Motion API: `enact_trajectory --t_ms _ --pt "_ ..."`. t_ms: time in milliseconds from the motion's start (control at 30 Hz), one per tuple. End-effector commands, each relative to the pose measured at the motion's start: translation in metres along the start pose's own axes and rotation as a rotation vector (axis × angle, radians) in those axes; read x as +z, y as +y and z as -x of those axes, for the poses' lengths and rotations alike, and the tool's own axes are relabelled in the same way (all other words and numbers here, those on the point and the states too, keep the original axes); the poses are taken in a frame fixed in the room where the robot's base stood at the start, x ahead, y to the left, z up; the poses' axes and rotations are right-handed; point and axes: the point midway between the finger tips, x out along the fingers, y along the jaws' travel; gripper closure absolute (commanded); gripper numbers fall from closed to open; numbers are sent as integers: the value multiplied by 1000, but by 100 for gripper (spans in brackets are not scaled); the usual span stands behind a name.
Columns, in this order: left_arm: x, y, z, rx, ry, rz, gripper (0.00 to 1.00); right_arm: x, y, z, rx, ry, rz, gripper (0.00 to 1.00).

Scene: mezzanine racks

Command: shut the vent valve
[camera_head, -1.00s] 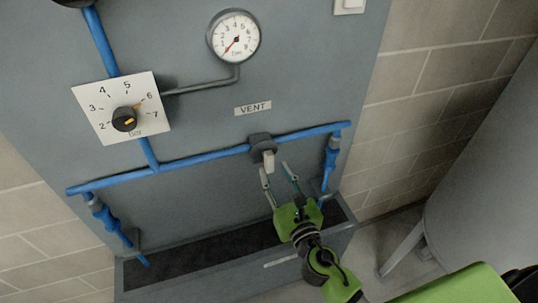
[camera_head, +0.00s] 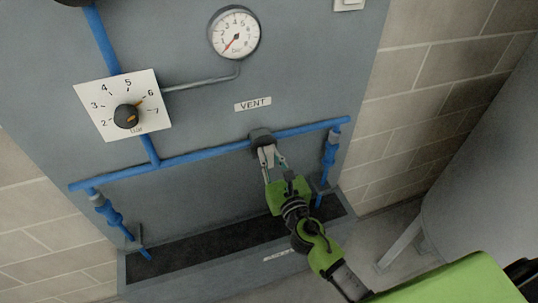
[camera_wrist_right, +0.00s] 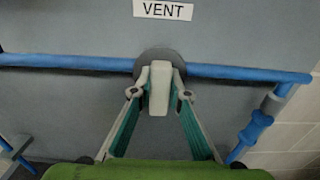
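The vent valve (camera_head: 261,136) is a dark round body on the blue pipe below the VENT label (camera_head: 253,104). Its pale lever (camera_wrist_right: 160,90) hangs straight down, across the line of the pipe, in the right wrist view. My right gripper (camera_head: 272,158) is at the valve from below. Its two fingertips stand on either side of the lever, very close to it. The fingers look open; whether a tip touches the lever is hard to tell. My left gripper is not in view.
A pressure gauge (camera_head: 235,35) has its red needle at the low end. A regulator knob (camera_head: 126,115) on a white dial points near 6. Blue pipe branches (camera_head: 331,150) drop at both ends. A large grey tank (camera_head: 490,150) stands at the right.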

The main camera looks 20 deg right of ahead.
Motion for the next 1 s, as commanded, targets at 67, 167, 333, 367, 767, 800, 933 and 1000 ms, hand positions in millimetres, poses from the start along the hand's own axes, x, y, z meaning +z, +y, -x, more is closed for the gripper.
enact_trajectory --t_ms 67,167,333,367,767,800,933,1000 --pt "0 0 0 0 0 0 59 0 0 0 0 0 -2 100" --pt "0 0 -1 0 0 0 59 0 0 0 0 0 -14 100" --pt "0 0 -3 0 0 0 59 -1 -1 0 0 0 -72 100" --pt "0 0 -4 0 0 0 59 -1 -1 0 0 0 -89 100" --pt "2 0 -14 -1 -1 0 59 -2 -3 0 1 0 -423 100" --pt "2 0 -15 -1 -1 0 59 -2 -3 0 1 0 -462 100" --pt "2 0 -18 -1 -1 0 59 -3 -4 0 -1 0 -586 100" --pt "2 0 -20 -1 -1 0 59 -3 -4 0 -1 0 -654 100"
